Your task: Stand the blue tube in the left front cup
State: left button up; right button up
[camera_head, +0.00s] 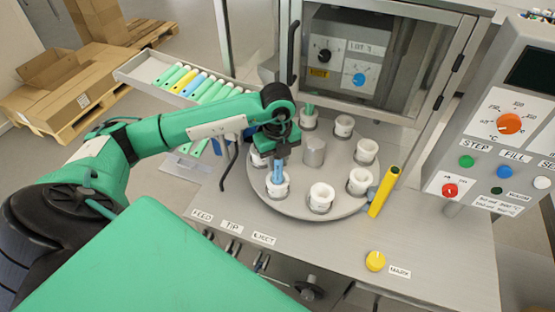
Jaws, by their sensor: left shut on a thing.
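The blue tube (277,173) is upright, and its lower end shows at the mouth of the left front cup (278,190) on the round turntable (252,197). I cannot tell whether it rests on the cup's bottom. My left gripper (279,161) points down over this cup and is shut on the tube's upper part, which it hides. My right gripper is not in view.
Other white cups, such as the right front one (321,197), ring a grey metal hub (314,152). A green tube (310,108) stands at the back cup. A yellow stick (383,192) leans at right. A rack (150,73) holds several tubes.

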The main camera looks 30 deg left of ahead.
pick_arm(q)
jog(key=o, duration=1)
jog(key=shift+f, duration=0.1)
notch_tip(320, 180, up, 12)
jog(key=b, duration=0.3)
jog(key=shift+r, duration=1)
